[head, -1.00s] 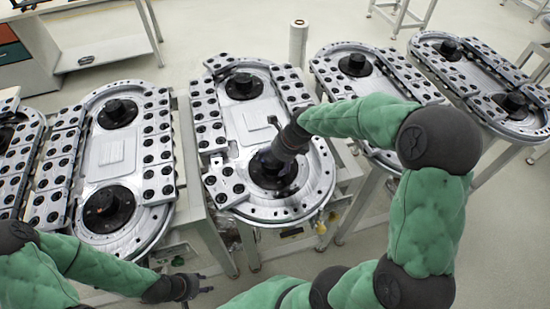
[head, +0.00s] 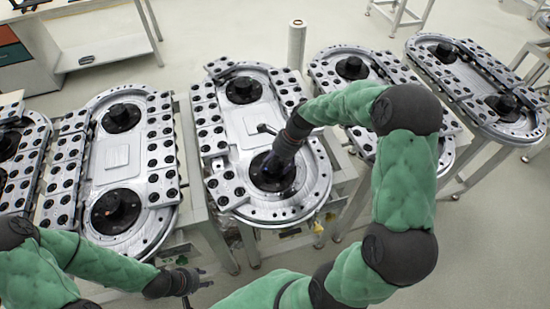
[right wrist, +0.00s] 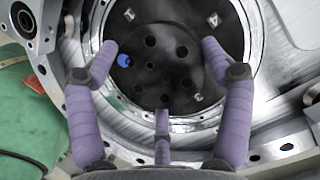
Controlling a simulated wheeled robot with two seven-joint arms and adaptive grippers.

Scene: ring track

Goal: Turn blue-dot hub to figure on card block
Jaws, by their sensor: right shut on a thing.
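The blue-dot hub (right wrist: 165,78) is a round black disc with several holes, set in a ring in the right wrist view. Its blue dot (right wrist: 124,60) lies at the hub's upper left. My right gripper (right wrist: 160,62) has its purple fingers around the hub and is shut on it. In the head view my right gripper (head: 272,172) reaches down onto the near end of the middle track (head: 290,210) and hides most of the hub. My left gripper (head: 190,282) is open and empty at the bottom, over the floor. I cannot make out a figure on a card block.
A far hub (head: 243,89) sits on the same track. Other ring tracks stand at the left (head: 150,215) and right (head: 455,80), with black hubs and hole-studded blocks. A white roll (head: 297,43) stands behind. Open floor lies at the lower right.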

